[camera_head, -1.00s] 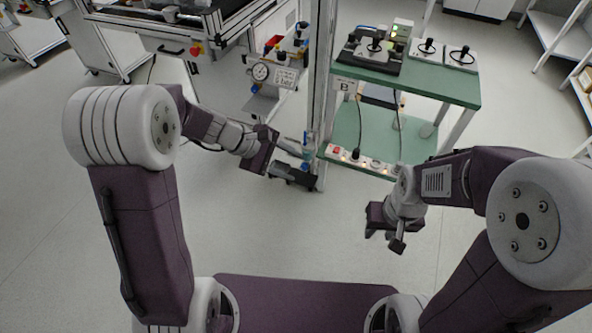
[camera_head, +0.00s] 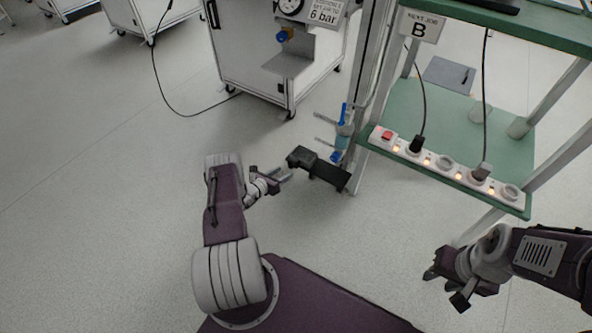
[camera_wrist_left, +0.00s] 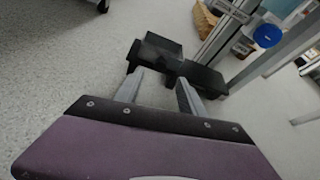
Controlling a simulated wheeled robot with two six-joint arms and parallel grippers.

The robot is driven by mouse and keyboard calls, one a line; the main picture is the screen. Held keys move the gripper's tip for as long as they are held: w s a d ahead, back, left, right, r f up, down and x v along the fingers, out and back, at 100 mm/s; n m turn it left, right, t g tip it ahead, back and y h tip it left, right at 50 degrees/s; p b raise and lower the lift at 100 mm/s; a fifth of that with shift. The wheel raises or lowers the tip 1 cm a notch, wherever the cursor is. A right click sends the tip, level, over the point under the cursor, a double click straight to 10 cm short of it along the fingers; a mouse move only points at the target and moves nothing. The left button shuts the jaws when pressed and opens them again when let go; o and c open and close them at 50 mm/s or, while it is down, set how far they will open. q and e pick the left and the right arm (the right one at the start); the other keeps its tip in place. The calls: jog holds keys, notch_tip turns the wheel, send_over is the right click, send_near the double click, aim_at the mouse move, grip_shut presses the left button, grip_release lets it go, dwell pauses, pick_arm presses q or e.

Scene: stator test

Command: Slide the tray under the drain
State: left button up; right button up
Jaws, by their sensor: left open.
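A black tray (camera_head: 330,174) lies low by the foot of the metal post, with a raised dark block at its left end. The drain fitting (camera_head: 345,130), with blue parts, stands on the post just above and behind the tray's right part. My left gripper (camera_head: 286,179) is open and empty, just left of the tray's block end. In the left wrist view its fingers (camera_wrist_left: 158,92) point at the black tray (camera_wrist_left: 200,76), with a gap between them; contact cannot be told. My right gripper (camera_head: 446,287) is at the lower right, away from the tray; its jaws are unclear.
A green two-level bench (camera_head: 400,110) stands right of the post, with a power strip (camera_head: 445,163) along its lower front edge. A white cabinet (camera_head: 245,50) on casters stands behind, with a cable on the floor. The floor left of my left arm is clear.

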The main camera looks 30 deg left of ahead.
aim_at(295, 166)
pick_arm(q)
jog(key=b+x, duration=0.4)
jog(key=x, duration=0.1)
jog(key=b+x, duration=0.2)
jog(key=x, duration=0.1)
jog(key=shift+f+b, duration=0.3)
jog(key=shift+w+d+r, duration=0.1)
jog(key=shift+w+d, duration=0.05)
jog(key=shift+w, duration=0.15)
jog(key=shift+r, duration=0.1)
grip_shut()
dwell(0.5)
